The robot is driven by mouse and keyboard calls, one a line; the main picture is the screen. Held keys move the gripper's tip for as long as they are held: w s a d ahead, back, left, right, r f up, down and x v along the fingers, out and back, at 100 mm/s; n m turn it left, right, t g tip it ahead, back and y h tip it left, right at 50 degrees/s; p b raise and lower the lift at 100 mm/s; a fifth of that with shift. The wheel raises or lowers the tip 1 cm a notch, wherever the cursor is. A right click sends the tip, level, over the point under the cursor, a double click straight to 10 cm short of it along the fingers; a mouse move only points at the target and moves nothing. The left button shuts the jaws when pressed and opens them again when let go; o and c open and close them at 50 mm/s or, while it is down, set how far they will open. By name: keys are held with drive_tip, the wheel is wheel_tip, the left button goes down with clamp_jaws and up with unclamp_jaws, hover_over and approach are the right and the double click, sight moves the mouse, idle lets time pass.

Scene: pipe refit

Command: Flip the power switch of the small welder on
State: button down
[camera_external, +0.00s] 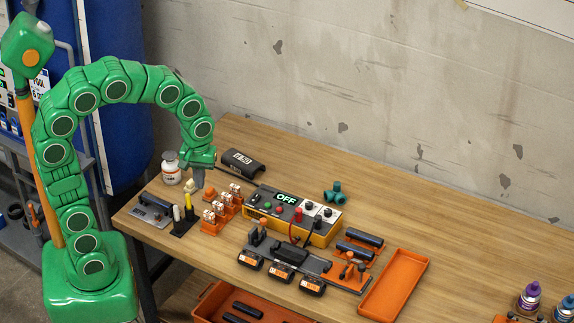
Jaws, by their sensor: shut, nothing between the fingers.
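The small welder (318,236) is a yellow box with a dark sloping top, standing in the middle of the wooden table. Its display (286,198) reads OFF in green. Its top carries small red and green buttons, dark knobs and a red and a black plug. Which of the small controls at its left end is the power switch is too small to tell. My gripper (198,186) points down, shut and empty. In the picture it is up and left of the welder, over the parts at the table's left end, apart from the welder.
Orange holders with metal fittings (214,215) stand between my gripper and the welder. A white jar (171,168) and dark pipe cover (243,163) are nearby. A clamp fixture (290,262) lies before the welder, beside an empty orange tray (394,287).

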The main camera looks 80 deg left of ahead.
drive_tip(key=w+a+f+n, duration=0.3)
drive_tip(key=w+a+n, duration=0.35)
drive_tip(key=w, duration=0.25)
drive_tip(key=n+t+y, duration=0.1)
drive_tip(key=n+t, duration=0.1)
drive_tip(key=n, duration=0.5)
hover_over(257, 195)
drive_tip(key=s+d, duration=0.2)
wheel_tip(257, 195, down, 4)
drive_tip(key=shift+w+a+f, duration=0.1)
drive_tip(key=shift+w+a, duration=0.05)
drive_tip(key=f, duration=0.4)
drive_tip(key=w+a+f, duration=0.1)
drive_tip(key=f, duration=0.8)
drive_tip(key=shift+w+a+f, duration=0.15)
drive_tip(key=shift+f, duration=0.25)
drive_tip(key=shift+w+a+g, duration=0.1)
drive_tip(key=shift+g, duration=0.2)
